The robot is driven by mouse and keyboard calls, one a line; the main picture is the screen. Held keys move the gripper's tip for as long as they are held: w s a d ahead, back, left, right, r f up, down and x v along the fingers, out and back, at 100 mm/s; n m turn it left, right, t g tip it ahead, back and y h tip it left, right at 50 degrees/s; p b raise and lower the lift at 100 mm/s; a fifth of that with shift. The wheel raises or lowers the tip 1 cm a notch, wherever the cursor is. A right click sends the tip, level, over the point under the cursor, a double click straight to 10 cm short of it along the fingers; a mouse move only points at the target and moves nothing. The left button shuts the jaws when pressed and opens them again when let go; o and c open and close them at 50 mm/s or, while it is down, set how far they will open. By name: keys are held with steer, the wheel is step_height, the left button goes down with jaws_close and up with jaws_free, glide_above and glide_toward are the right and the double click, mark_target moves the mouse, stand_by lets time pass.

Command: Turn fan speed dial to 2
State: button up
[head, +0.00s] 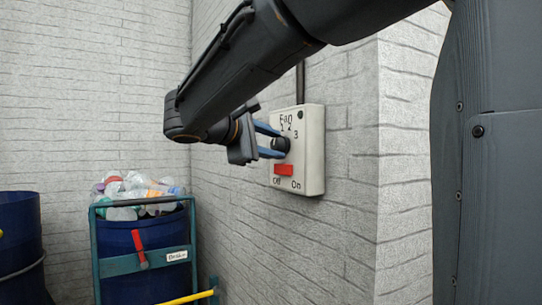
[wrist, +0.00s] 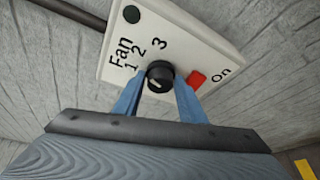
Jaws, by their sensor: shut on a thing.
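The fan control box (head: 313,150) is a white panel on the brick wall, labelled "Fan" with 1, 2 and 3 around a black round dial (head: 284,145). In the wrist view, the dial (wrist: 160,72) carries a short pale mark on its face; I cannot tell which number it points to. My gripper (head: 276,144) has its two blue fingers shut on the dial, one on each side. They also show in the wrist view (wrist: 160,90). The dial's sides are partly hidden by the fingers.
A red switch (head: 284,169) with "Off" and "On" labels sits just below the dial. A blue bin of plastic bottles (head: 140,190) in a green cart (head: 115,266) stands at left, beside another blue bin (head: 18,240). A wall corner is at right.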

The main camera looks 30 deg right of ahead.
stand_by(0.4)
steer(key=o, duration=0.9)
steer(key=shift+b+v, duration=0.3)
steer(key=shift+v, duration=3.65)
